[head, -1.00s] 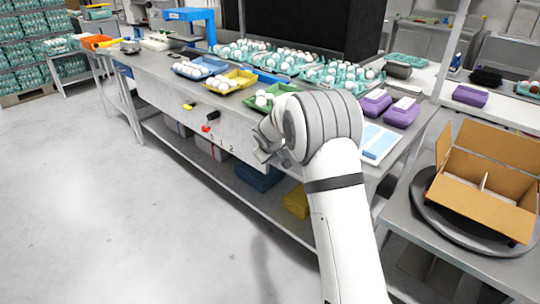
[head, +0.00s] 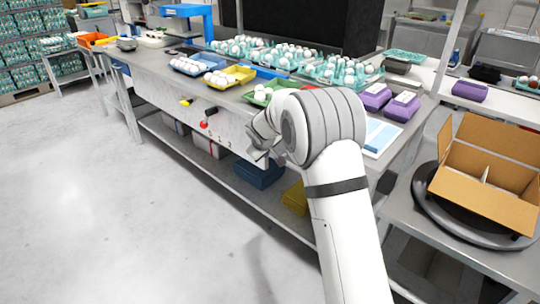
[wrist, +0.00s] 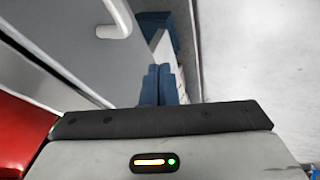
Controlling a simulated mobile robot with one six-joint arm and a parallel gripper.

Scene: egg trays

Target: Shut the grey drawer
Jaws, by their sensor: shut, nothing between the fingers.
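The front of the long steel bench carries a grey drawer front (head: 225,130), partly hidden by my arm in the head view. The wrist view shows a grey panel (wrist: 70,45) close on the left with a pale bar handle (wrist: 118,18). How far the drawer stands out cannot be told. My gripper (head: 258,157) is low in front of the bench, beside this panel. In the wrist view its two dark blue fingers (wrist: 159,86) are together, with nothing between them. No contact with the panel or handle is visible.
Egg trays, including a green one (head: 270,93) and a yellow one (head: 230,77), stand on the bench. A blue bin (head: 258,173) sits on the lower shelf. An open cardboard box (head: 490,170) stands at right. The floor (head: 100,220) at left is clear.

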